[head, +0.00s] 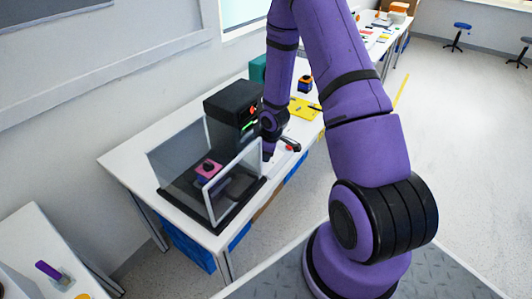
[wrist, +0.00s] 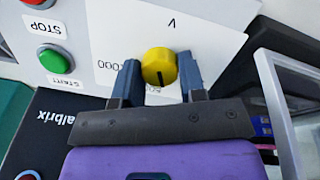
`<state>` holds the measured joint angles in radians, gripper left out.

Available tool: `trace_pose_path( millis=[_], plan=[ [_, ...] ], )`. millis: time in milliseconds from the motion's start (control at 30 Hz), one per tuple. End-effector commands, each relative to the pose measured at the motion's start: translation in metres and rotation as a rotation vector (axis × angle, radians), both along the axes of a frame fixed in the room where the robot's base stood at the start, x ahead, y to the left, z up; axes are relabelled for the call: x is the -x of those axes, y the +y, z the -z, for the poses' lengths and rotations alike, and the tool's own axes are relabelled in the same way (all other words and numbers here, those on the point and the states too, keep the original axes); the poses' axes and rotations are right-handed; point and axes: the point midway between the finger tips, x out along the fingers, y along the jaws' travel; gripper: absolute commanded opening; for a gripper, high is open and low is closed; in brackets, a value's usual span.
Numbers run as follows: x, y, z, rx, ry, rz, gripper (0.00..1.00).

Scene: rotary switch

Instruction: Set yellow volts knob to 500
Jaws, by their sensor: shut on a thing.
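The yellow volts knob (wrist: 159,67) sits on a white panel face (wrist: 205,35) in the wrist view. A dark pointer line on it points down in the picture, towards my gripper. A "V" is printed above it and a number ending in "000" to its left; other marks are hidden behind my gripper's fingers. My gripper (wrist: 159,82) is shut on the knob, one dark finger on each side. In the head view my gripper (head: 268,148) is at the front of the black machine (head: 232,98), and the knob is hidden there.
A red STOP button (wrist: 40,3) and a green START button (wrist: 54,59) are left of the knob. A clear-walled enclosure (head: 180,155) with an open framed door (head: 233,175) stands beside my gripper. A pink block (head: 208,168) is inside it.

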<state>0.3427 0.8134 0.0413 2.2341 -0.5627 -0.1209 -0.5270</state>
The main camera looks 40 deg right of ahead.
Motion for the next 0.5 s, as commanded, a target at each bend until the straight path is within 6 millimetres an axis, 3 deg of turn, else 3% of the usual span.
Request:
trace_pose_path(
  millis=[500],
  plan=[
    [-0.0002,-0.0006,0.0,-0.104,0.038,0.341,0.14]
  ],
)
